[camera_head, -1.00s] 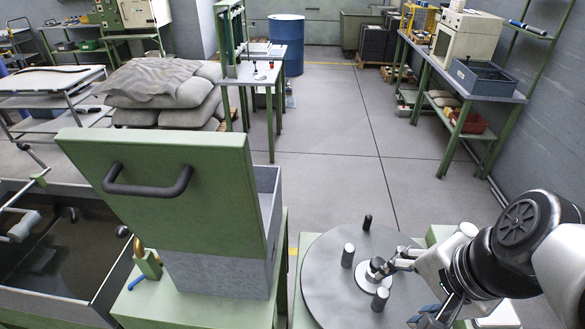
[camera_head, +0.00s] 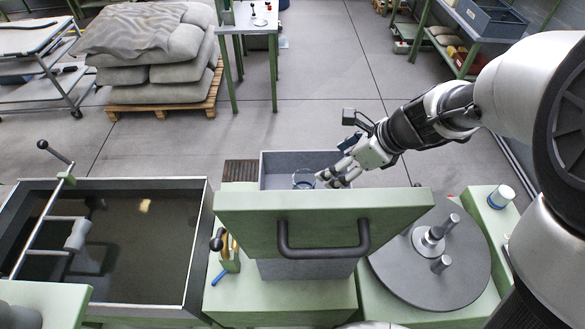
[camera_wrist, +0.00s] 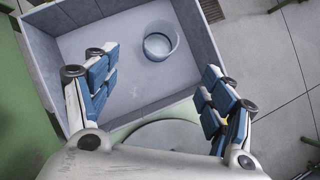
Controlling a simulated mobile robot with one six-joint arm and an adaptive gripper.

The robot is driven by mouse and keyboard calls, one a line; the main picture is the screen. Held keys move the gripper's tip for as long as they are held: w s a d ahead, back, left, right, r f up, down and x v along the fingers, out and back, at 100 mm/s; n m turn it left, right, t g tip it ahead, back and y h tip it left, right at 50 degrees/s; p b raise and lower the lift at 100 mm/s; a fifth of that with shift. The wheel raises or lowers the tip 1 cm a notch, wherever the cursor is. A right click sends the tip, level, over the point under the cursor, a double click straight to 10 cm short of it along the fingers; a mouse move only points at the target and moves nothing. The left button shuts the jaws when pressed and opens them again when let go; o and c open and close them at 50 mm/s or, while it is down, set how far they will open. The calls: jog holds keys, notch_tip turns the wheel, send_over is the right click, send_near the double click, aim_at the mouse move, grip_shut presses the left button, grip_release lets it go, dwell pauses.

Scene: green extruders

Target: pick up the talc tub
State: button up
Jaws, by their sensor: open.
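A round, clear-walled tub (camera_wrist: 160,42) with a pale bottom stands upright on the floor of a grey bin, close to its far wall in the wrist view. Its rim also shows in the head view (camera_head: 303,178). I see no label on it. My gripper (camera_wrist: 154,70) is open and empty above the bin, its blue-padded fingers apart. The tub is beyond the fingertips and not between them. In the head view my gripper (camera_head: 338,174) is at the bin's right side, right of the tub. A separate white, blue-rimmed cylinder (camera_head: 501,196) stands on the green surface at the right.
The grey bin (camera_head: 318,157) has raised walls, and its green lid (camera_head: 375,214) stands open on the near side, hiding part of it. A round grey turntable (camera_head: 400,271) with metal posts is at right. A dark trough (camera_head: 199,225) lies at left.

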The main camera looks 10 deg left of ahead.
aim_at(309, 180)
jog(key=b+x, duration=0.3)
jog(key=x, duration=0.5)
jog(key=b+x, duration=0.2)
jog(key=x, duration=0.6)
jog(key=shift+s+d+f+b, duration=0.1)
jog(key=shift+d+f+b, duration=0.15)
jog(key=shift+b, duration=0.15)
jog(key=shift+a+f, duration=0.2)
jog(key=shift+a, duration=0.1)
jog(key=shift+c, duration=0.3)
jog(key=c, duration=1.1)
